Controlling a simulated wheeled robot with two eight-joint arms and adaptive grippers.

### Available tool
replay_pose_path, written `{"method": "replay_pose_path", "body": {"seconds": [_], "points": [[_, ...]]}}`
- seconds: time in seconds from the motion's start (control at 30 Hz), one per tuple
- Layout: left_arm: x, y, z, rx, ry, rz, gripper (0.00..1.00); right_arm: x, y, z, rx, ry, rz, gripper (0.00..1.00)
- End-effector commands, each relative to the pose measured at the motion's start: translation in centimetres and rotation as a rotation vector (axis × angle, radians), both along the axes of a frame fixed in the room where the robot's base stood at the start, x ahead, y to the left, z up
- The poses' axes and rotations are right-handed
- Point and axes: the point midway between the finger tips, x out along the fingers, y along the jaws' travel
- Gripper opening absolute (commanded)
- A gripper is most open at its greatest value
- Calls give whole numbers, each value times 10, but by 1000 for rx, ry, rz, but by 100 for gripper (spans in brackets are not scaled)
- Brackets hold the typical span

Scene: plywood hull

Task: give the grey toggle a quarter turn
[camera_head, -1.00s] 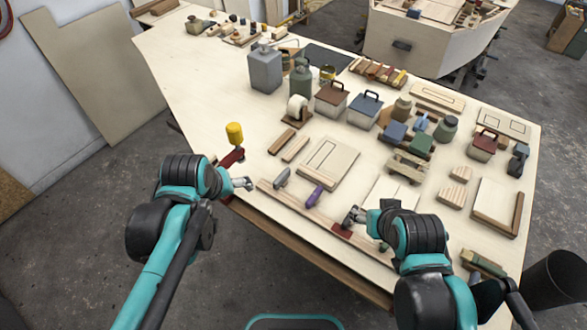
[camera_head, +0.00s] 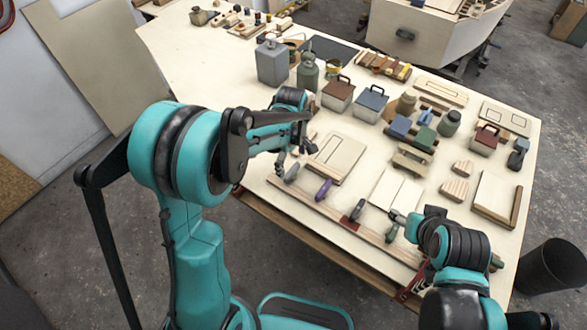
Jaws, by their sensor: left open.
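The grey toggle (camera_head: 291,173) is at the left end of a row of toggles on a wooden strip (camera_head: 340,216) along the table's front edge. My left gripper (camera_head: 293,160) is open, pointing down just above and around the toggle's upper end. I cannot tell whether a finger touches it. My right gripper (camera_head: 396,217) is near the right part of the strip, close to the green toggle (camera_head: 391,234). Its fingers are too small to judge.
A purple toggle (camera_head: 323,190) and a dark toggle (camera_head: 356,211) sit right of the grey one. A panel board (camera_head: 337,157) lies behind. Lidded boxes, including one with a blue lid (camera_head: 369,103), and a grey canister (camera_head: 272,63) stand farther back.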

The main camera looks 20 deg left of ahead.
Motion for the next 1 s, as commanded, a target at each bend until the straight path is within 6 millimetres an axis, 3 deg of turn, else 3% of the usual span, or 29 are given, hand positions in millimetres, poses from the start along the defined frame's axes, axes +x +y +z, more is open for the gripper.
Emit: {"method": "replay_pose_path", "body": {"seconds": [0.1,0.23,0.57,0.77,1.0], "points": [[0,0,-21,0,0,-1,90,0,0,-6,0,0,0,59],[0,0,-34,0,-1,-1,90,0,0,-9,0,0,0,59],[0,0,-38,0,-1,-1,90,0,0,-9,0,0,0,59],[0,0,-38,0,-1,-2,42,0,0,-9,0,0,0,59],[0,0,-38,0,-1,-6,40,0,0,-9,0,0,0,59]]}}
